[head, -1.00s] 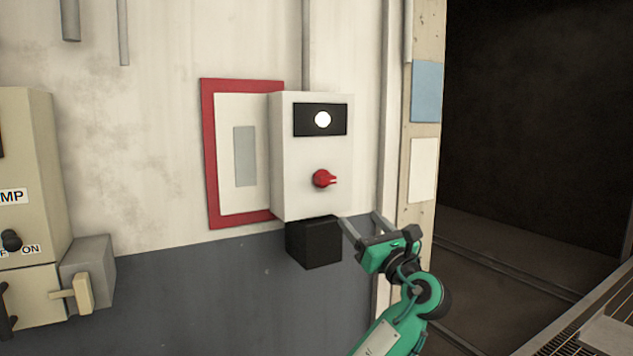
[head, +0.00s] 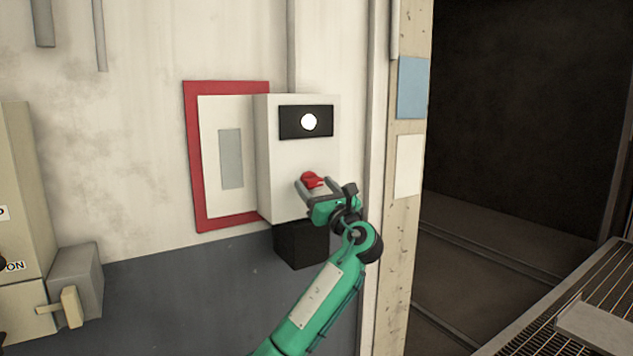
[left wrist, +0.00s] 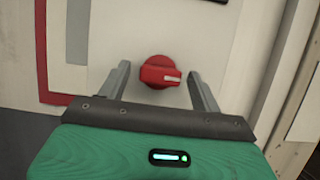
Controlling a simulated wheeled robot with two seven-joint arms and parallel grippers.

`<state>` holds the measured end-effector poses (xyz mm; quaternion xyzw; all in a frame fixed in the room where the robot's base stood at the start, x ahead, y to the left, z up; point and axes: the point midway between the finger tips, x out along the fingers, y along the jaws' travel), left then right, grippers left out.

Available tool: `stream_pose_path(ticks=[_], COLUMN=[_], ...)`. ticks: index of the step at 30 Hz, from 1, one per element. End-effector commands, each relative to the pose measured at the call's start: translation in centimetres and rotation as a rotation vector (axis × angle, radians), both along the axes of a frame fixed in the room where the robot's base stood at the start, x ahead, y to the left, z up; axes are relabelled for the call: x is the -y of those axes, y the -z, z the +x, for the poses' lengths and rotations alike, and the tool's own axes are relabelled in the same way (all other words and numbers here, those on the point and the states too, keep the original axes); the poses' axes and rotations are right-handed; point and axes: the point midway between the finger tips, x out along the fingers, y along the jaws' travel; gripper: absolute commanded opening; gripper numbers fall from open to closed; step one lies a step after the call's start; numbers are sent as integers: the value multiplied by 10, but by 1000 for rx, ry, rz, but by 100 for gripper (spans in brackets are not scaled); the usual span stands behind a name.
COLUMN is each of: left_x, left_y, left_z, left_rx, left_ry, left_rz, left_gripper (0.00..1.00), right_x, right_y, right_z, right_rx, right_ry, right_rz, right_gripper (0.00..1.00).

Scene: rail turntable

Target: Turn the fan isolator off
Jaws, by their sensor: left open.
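The fan isolator is a white wall box (head: 278,160) with a red rotary knob (head: 312,179) on its front. A black panel (head: 291,122) with a lit white lamp (head: 309,122) sits above the knob. In the left wrist view the red knob (left wrist: 160,72) shows a pale pointer mark aimed right. My left gripper (head: 314,186) is at the knob, open. In the left wrist view its two fingers (left wrist: 160,87) stand on either side of the knob, with gaps to both sides. My right gripper is not in view.
A red-framed panel (head: 192,155) is on the wall left of the box. A black block (head: 301,245) is under the box. Beige cabinets (head: 25,200) with a grey lever box (head: 77,285) stand at far left. A dark opening (head: 530,110) lies to the right.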

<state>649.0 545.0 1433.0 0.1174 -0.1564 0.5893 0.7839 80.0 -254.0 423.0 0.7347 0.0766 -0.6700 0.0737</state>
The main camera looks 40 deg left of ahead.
Motion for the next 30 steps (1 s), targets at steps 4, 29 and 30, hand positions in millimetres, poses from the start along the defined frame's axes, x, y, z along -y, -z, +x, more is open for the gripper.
stream_pose_path(ticks=[4,29,30], left_x=[-4,-3,-3], left_y=[-1,2,2], left_z=[1,2,2], left_rx=[0,65,86], left_ry=[1,0,0], left_rz=[0,-21,-27], left_gripper=[65,21,21], right_x=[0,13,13], right_y=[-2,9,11], right_z=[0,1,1], right_rx=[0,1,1], right_ry=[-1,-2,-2], right_rz=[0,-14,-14], right_gripper=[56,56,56])
